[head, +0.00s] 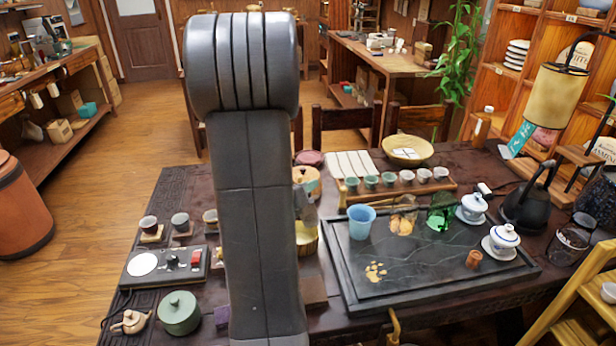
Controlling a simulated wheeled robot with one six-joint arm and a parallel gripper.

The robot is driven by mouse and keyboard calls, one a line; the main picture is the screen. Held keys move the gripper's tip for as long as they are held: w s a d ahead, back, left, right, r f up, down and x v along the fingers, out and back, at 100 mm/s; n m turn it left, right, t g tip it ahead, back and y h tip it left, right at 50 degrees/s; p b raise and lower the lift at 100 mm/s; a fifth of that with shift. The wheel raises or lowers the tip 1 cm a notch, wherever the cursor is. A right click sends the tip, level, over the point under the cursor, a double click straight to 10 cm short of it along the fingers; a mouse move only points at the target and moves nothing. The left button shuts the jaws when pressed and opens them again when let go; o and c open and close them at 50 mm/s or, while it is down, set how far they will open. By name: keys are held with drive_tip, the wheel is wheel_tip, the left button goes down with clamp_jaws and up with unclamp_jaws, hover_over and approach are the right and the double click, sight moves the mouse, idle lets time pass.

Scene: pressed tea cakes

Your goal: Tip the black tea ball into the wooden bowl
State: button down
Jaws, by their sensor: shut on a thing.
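My own arm stands upright across the middle of the head view and hides what is behind it. My gripper is not visible, and no black tea ball can be made out. A pale yellow bowl (408,150) with something whitish in it sits at the back of the dark table. A golden-yellow vessel (308,242) shows partly past the right edge of my arm, with a greyish shape just above it. I cannot tell which of these two is the wooden bowl, or what the greyish shape is.
A black tea tray (440,290) carries a blue cup (361,222), a green glass (440,213) and white lidded cups. Small cups line a wooden rack (400,190) behind it. A black kettle (530,208) stands at right. A green pot (179,313) and a scale-like device (165,265) are at left.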

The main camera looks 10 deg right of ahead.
drive_tip(key=shift+w+a+f+n+g+p, duration=0.2)
drive_tip(key=shift+n+p, duration=0.3)
drive_tip(key=shift+p, duration=0.55)
drive_tip(key=shift+w+a+r+n+g+p, duration=0.1)
drive_tip(key=shift+w+n+g+p, duration=0.3)
drive_tip(key=shift+p, duration=0.6)
drive_tip(key=f+n+p, duration=0.1)
drive_tip(key=p, duration=0.1)
drive_tip(key=w+n+p, duration=0.1)
drive_tip(key=p, duration=0.1)
drive_tip(key=a+f+n+g+p, duration=0.1)
drive_tip(key=p, duration=0.1)
drive_tip(key=shift+w+f, duration=0.25)
drive_tip(key=shift+f, duration=0.05)
drive_tip(key=w+f+n+g+p, duration=0.1)
drive_tip(key=n+p, duration=0.1)
drive_tip(key=a+f+n+g+h+p, duration=0.1)
drive_tip(key=f+p, duration=0.1)
drive_tip(key=w+f+n+p, duration=0.1)
drive_tip(key=n+p, duration=0.1)
drive_tip(key=p, duration=0.1)
drive_tip(key=shift+w+a+f+n+g+h, duration=0.25)
drive_tip(key=shift+w+n+g+h, duration=0.05)
drive_tip(key=shift+g, duration=0.1)
drive_tip(key=shift+w+a+f+n+g+h+p, duration=0.1)
drive_tip(key=shift+w+f+n+g+h+p, duration=0.15)
drive_tip(key=shift+f+n, duration=0.3)
drive_tip(key=shift+w+a+f+n+g+h+p, duration=0.15)
drive_tip(key=shift+f+n+g, duration=0.1)
drive_tip(key=shift+f+n, duration=0.3)
